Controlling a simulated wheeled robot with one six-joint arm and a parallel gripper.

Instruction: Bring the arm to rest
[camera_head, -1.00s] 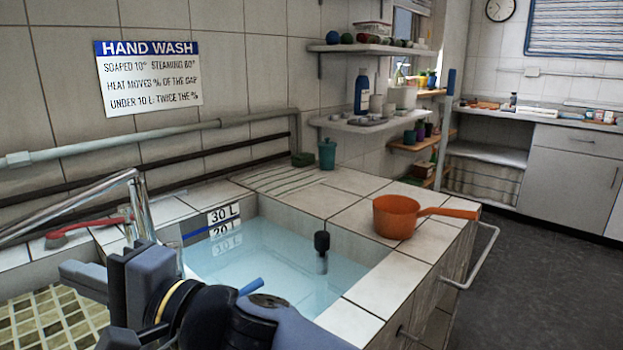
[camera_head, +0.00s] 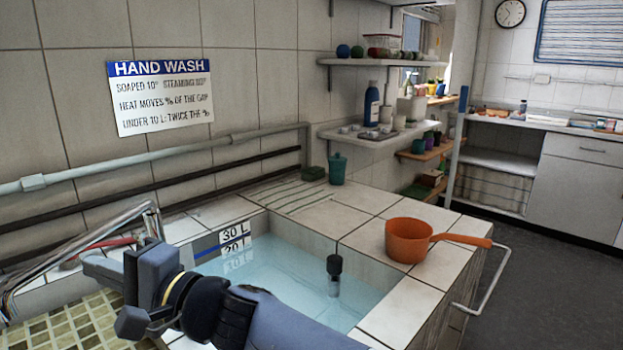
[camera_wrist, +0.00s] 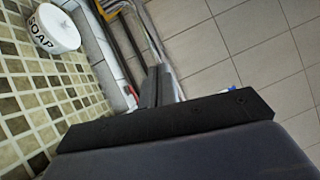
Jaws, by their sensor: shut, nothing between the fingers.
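My gripper (camera_head: 112,268) is at the lower left of the head view, at the end of my folded arm, beside the left side of the water-filled sink (camera_head: 268,279). Its fingers point left, over the small mosaic tiles. In the wrist view the fingers of my gripper (camera_wrist: 157,86) are together, with nothing between them. The arm crosses in front of the sink's near side and hides part of it.
An orange pan (camera_head: 408,241) stands on the tiled rim right of the sink. A metal faucet (camera_head: 150,215) is close behind my gripper. A white soap dish (camera_wrist: 54,29) lies on the mosaic in the wrist view.

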